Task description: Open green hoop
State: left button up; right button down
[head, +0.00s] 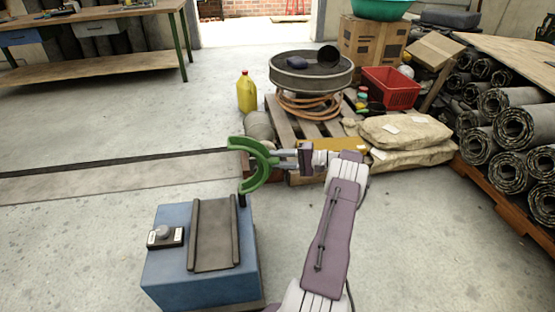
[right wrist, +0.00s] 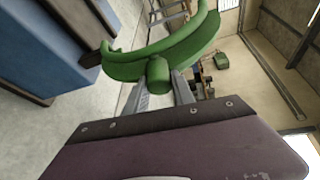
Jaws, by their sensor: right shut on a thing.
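The green hoop (head: 264,172) is a thick curved band at the right back corner of a blue box (head: 200,278). Its lower end meets a short dark post (head: 242,200) on the box. The hoop stands up from the box and its hollow side faces left in the head view. My right gripper (head: 279,160) is shut on the hoop's round green knob (right wrist: 158,71), on the hoop's outer side. In the right wrist view the hoop (right wrist: 180,48) curves behind the knob, between the fingers. My left gripper is in no view.
On the box are a dark channel (head: 212,235) and a small grey knob unit (head: 164,236). Behind stand a pallet with a round sieve (head: 311,78), sacks (head: 405,132) and a yellow jug (head: 246,92). Dark rolls (head: 515,125) are stacked at right. The floor left of the box is clear.

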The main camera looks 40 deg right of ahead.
jog(key=c, duration=1.1)
grip_release()
jog(key=shift+a+f, duration=0.1)
jog(key=shift+f, duration=0.05)
jog(key=shift+o, duration=0.2)
jog(key=p+v, duration=0.3)
jog(key=v, duration=0.6)
